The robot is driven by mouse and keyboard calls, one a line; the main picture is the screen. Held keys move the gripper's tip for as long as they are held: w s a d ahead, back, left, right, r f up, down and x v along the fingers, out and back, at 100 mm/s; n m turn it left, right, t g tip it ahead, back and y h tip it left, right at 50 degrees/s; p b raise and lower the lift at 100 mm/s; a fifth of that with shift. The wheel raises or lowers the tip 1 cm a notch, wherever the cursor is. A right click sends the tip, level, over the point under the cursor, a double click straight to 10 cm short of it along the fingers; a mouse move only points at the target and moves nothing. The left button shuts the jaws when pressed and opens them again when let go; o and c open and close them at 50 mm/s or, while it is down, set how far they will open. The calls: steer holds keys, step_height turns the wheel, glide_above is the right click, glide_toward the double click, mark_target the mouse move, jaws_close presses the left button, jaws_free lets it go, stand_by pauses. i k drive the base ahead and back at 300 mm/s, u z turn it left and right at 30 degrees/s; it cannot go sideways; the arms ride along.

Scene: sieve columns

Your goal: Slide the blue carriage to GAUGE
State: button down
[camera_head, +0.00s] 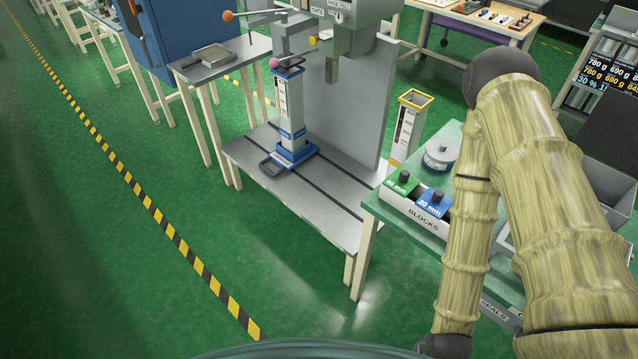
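The blue carriage (293,157) sits on the grey machine bed (305,208), left of the grey upright plate. It carries a tall white column with a scale and a blue band, standing upright. A dark loop handle (271,168) sticks out at its front left. Dark slots run along the bed. No marking reading GAUGE can be made out. My gripper is out of view; only my arm shows at the right, folded with its dark joint at the bottom edge.
A machine head (345,45) with lever knobs overhangs the bed. A green-topped table (385,205) with a BLOCKS tray (423,217) stands close on the right. Another yellow-rimmed column (408,125) stands behind. Green floor is free at front left, crossed by a striped line.

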mark_target(288, 161)
steer(key=u, duration=1)
steer(key=i, duration=1.85)
steer(key=z, duration=0.8)
